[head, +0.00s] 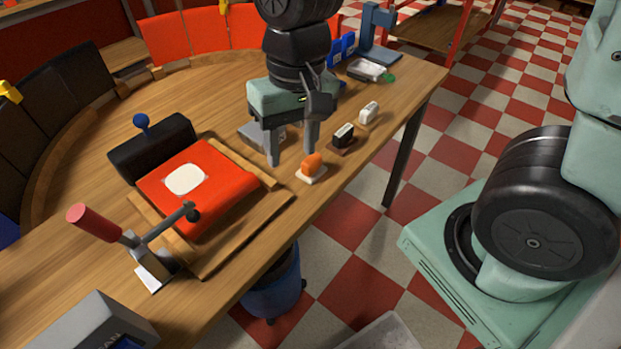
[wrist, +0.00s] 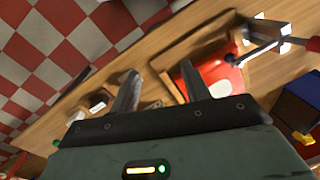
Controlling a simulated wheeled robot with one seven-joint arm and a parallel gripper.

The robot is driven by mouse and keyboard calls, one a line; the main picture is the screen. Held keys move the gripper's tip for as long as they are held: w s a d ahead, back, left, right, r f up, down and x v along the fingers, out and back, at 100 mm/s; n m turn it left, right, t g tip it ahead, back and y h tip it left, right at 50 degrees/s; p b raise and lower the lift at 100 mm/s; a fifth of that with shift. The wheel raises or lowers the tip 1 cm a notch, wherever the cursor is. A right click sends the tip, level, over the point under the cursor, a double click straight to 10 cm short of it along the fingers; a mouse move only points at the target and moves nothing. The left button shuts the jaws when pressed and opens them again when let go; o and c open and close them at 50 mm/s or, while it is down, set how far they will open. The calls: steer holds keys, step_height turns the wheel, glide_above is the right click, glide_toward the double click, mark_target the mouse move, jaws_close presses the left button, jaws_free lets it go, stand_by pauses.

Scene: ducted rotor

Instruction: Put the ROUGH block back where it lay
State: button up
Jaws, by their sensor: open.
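Three small blocks stand in a row along the table's near right edge. An orange block (head: 313,160) sits on a pale pad (head: 311,176), a dark block with a pale part (head: 344,133) sits on a brown pad (head: 342,149), and a white block (head: 369,111) stands farther back. I cannot read which is ROUGH. My gripper (head: 291,152) points down, open, just left of the orange block, with no block visible between its fingers. In the wrist view, my gripper (wrist: 158,72) is apart from a pale-and-brown block (wrist: 98,101) at left.
A grey flat item (head: 262,136) lies behind my fingers. A red pad in a wooden frame (head: 200,185) is to the left, with a red-handled lever (head: 130,240) in front. A blue stand (head: 374,35) is at the back. A blue bin (head: 275,287) stands below the table edge.

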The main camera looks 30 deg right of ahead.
steer(key=s+a+n, duration=0.3)
steer(key=s+n, duration=0.4)
steer(key=s, duration=0.3)
steer(key=shift+r+n+h, duration=0.3)
steer(key=shift+r, duration=0.15)
steer(key=shift+a, duration=0.1)
